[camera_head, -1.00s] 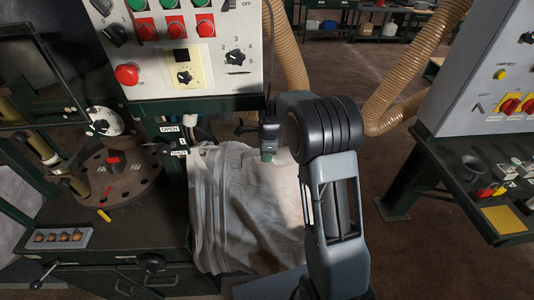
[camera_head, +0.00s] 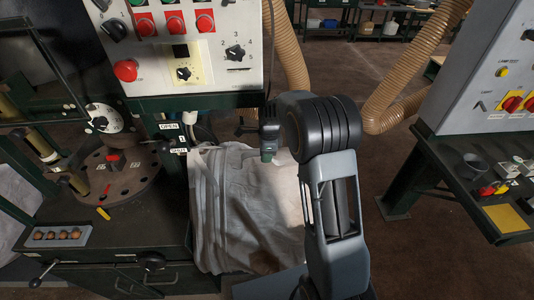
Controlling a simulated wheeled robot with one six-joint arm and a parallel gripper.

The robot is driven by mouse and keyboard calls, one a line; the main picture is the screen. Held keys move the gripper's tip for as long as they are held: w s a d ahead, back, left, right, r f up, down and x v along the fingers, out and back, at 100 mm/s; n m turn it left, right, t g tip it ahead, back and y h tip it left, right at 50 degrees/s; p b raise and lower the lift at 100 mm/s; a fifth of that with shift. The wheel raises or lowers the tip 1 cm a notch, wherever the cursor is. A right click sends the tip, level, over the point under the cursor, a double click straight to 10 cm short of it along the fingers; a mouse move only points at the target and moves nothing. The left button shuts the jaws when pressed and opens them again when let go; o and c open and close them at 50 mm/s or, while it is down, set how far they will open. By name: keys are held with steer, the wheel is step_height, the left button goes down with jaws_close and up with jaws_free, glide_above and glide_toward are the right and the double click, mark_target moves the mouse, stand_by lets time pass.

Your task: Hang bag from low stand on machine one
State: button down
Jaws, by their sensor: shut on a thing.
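The bag (camera_head: 245,215) is a pale grey-white cloth sack. It hangs upright with loose folds at the right side of the machine on the left (camera_head: 190,65). My gripper (camera_head: 268,153) is at the bag's upper edge, near the middle of the picture, and is shut on the bag. The fingertips and the exact part of the bag they hold are too small to make out. A lever with OPEN and SHUT labels (camera_head: 172,127) is at the bag's upper left. Whether the bag hangs on any hook cannot be seen.
A dark flanged disc (camera_head: 118,172) and a cabinet (camera_head: 125,255) are left of the bag. A second machine with a control panel (camera_head: 490,85) stands at the right. Corrugated hoses (camera_head: 400,85) run behind my arm. Brown floor is free between the machines.

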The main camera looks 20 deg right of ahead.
steer(key=shift+a+f+b, duration=0.2)
steer(key=shift+f+b, duration=0.15)
steer(key=shift+f, duration=0.3)
stand_by(0.9)
steer(key=c, duration=1.1)
jaws_free()
steer(key=shift+w+a, duration=0.1)
steer(key=shift+a, duration=0.2)
steer(key=o, duration=0.3)
steer(key=shift+d, duration=0.25)
steer(key=shift+f, duration=0.1)
steer(key=shift+d, duration=0.1)
